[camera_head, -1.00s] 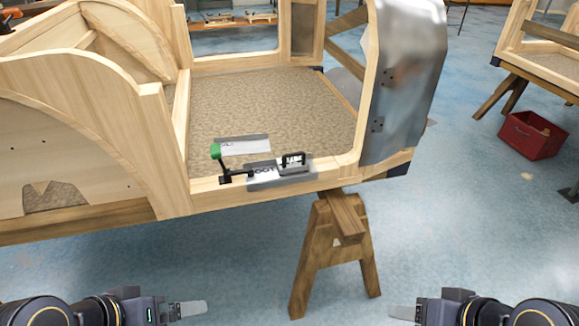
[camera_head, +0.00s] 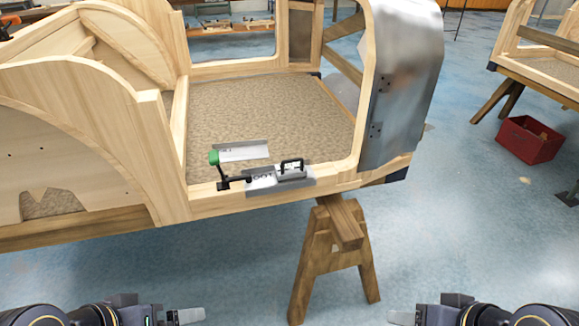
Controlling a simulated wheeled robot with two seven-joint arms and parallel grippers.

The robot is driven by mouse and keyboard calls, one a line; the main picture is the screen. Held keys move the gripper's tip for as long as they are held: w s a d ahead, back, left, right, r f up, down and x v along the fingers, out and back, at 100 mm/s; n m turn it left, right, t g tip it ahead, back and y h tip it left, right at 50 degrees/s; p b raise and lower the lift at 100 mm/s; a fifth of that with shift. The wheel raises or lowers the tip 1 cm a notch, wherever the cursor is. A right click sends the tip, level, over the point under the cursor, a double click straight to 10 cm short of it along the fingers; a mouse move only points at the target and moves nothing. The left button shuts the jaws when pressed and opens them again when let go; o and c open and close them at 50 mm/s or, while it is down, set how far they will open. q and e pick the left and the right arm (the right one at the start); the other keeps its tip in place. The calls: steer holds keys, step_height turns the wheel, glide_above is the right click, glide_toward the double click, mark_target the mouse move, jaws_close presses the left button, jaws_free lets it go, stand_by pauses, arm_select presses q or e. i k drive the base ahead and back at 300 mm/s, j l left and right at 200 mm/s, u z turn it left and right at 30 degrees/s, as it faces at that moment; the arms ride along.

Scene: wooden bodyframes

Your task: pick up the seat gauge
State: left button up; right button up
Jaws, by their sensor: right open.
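The seat gauge (camera_head: 265,181) lies on the front sill of the wooden bodyframe. It is a grey metal plate with a black handle at its right and a dark clamp with a green tip at its left. A light plate (camera_head: 241,152) shows just behind it on the floor panel. My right gripper (camera_head: 400,319) is at the bottom, right of centre, low in front of the frame and well apart from the gauge; it is open and empty. My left gripper (camera_head: 192,316) is at the bottom left, also apart from the gauge; its finger gap cannot be made out.
The bodyframe (camera_head: 164,203) rests on a wooden trestle (camera_head: 317,262). A metal-clad post (camera_head: 402,90) rises at its right end. A red crate (camera_head: 529,139) stands on the blue floor at the right, near another frame.

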mark_target(293, 168)
steer(key=i+j+u, duration=0.1)
steer(key=i+j, duration=0.15)
steer(key=i, duration=0.15)
steer(key=i+j+u, duration=0.15)
steer(key=i, duration=0.2)
steer(key=i+j+u, duration=0.1)
steer(key=i+j, duration=0.15)
steer(key=i, duration=0.15)
